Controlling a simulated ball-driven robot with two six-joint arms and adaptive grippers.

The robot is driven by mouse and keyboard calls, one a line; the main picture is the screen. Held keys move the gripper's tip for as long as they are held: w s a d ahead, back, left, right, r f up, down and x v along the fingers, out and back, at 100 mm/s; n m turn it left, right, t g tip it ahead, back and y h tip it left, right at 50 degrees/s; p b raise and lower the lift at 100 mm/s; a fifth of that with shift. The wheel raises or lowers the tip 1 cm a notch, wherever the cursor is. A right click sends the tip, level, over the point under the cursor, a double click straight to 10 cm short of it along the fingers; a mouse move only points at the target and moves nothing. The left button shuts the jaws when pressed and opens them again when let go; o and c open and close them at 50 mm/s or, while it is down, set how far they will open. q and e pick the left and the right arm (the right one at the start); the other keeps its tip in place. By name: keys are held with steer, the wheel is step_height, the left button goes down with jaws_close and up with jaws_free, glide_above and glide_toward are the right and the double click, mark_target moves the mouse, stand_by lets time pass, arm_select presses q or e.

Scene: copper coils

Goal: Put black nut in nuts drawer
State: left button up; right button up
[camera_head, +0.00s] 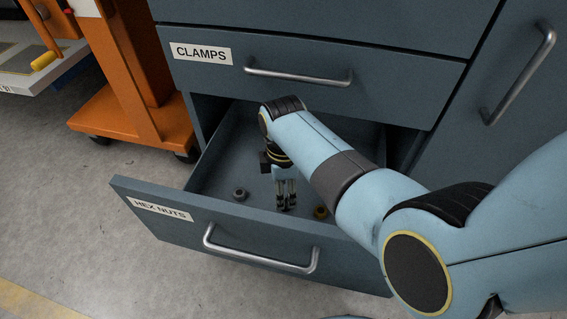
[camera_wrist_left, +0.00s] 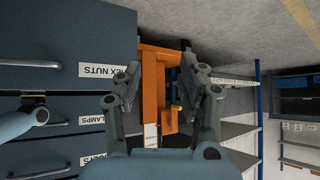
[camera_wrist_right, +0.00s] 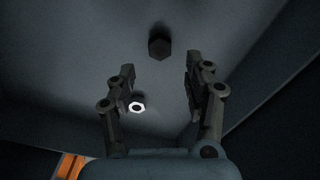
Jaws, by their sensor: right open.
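The nuts drawer (camera_head: 150,215), labelled HEX NUTS, is pulled open. My right gripper (camera_head: 286,206) points down inside it, fingers apart and empty. In the right wrist view a dark hexagonal nut (camera_wrist_right: 159,45), apparently the black nut, lies just beyond the open fingertips (camera_wrist_right: 158,64). I cannot tell whether it rests on the drawer floor; it is not distinct in the head view. A bright nut (camera_wrist_right: 137,104) shows lower in that view. My left gripper (camera_wrist_left: 160,70) is open and empty, outside the drawer.
The closed CLAMPS drawer (camera_head: 300,62) sits above the open one. A cabinet door with a handle (camera_head: 520,75) is at the right. An orange cart (camera_head: 140,120) stands left of the cabinet, with open floor (camera_head: 60,185) in front. A shelf rack (camera_wrist_left: 235,130) shows in the left wrist view.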

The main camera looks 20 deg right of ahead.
steer(key=shift+w+r+p, duration=0.1)
steer(key=shift+r+p, duration=0.45)
steer(key=shift+r, duration=0.35)
arm_select(q)
steer(key=s+r+g+p, duration=0.3)
steer(key=r+g+p, duration=0.2)
steer(key=g, duration=0.1)
steer(key=shift+s+a+r+g, duration=0.25)
steer(key=shift+a+r+g, duration=0.1)
steer(key=shift+a, duration=0.1)
arm_select(e)
step_height(320, 180, up, 5)
steer(key=shift+d, duration=0.1)
